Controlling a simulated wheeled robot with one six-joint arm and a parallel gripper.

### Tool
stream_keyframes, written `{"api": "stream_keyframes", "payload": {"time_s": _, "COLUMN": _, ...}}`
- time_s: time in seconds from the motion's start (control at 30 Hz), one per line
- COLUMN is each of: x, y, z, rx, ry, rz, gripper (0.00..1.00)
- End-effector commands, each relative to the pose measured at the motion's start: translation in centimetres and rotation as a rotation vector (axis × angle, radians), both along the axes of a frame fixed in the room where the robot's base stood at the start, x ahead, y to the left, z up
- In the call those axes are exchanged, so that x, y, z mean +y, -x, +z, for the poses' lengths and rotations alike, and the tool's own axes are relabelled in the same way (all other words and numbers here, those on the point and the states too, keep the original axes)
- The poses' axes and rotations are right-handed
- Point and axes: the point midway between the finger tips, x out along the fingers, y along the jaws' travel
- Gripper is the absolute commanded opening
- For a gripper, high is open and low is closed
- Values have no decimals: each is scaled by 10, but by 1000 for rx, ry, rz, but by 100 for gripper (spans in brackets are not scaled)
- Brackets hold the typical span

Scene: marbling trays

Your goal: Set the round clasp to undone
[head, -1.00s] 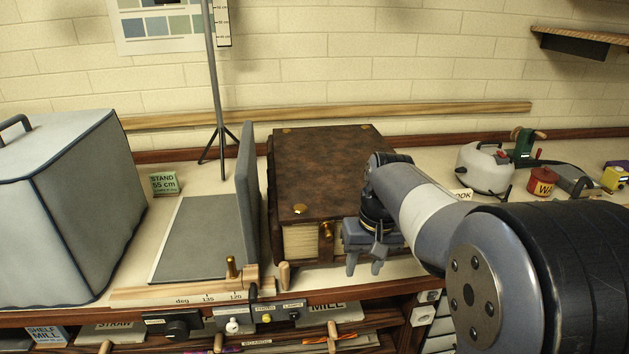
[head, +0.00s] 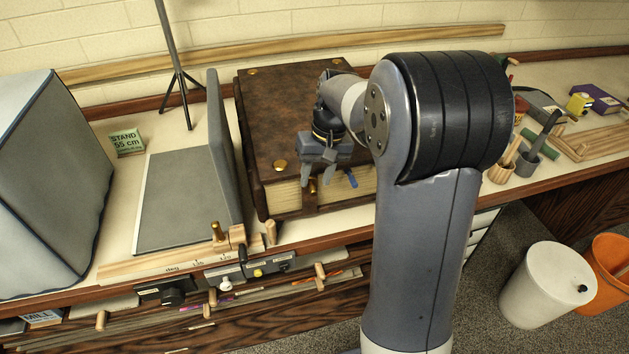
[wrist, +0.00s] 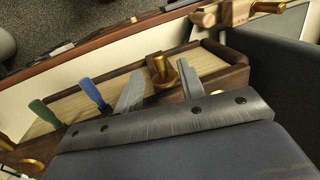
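A large brown leather-bound book (head: 275,110) lies closed on the bench, with brass studs on its cover. A brass clasp (wrist: 160,72) with a rounded knob sits on its page edge; I take it for the round clasp. It also shows, small and partly hidden, in the head view (head: 312,187). My gripper (wrist: 158,75) is open, with one finger on each side of this clasp; I cannot tell whether they touch it. A blue tab (wrist: 93,95) and a green tab (wrist: 45,114) stand along the same page edge.
A grey hinged board (head: 185,195) with an upright panel stands close left of the book. A wooden rail with a brass peg (head: 217,231) lies at the bench's front edge. A grey covered box (head: 45,180) is far left. Tool pots (head: 526,163) stand right.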

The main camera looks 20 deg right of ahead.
Motion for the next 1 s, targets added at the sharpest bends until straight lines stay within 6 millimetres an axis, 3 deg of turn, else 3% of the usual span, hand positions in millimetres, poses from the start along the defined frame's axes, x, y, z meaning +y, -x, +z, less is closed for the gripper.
{"api": "stream_keyframes", "payload": {"time_s": 0.2, "x": 4, "y": 0, "z": -21, "rx": 1, "ry": 0, "rz": 0, "gripper": 38}}
{"api": "stream_keyframes", "payload": {"time_s": 0.53, "x": 5, "y": 0, "z": -23, "rx": -1, "ry": 0, "rz": 0, "gripper": 37}}
{"api": "stream_keyframes", "payload": {"time_s": 1.0, "x": 4, "y": 0, "z": -23, "rx": -1, "ry": 0, "rz": 0, "gripper": 0}}
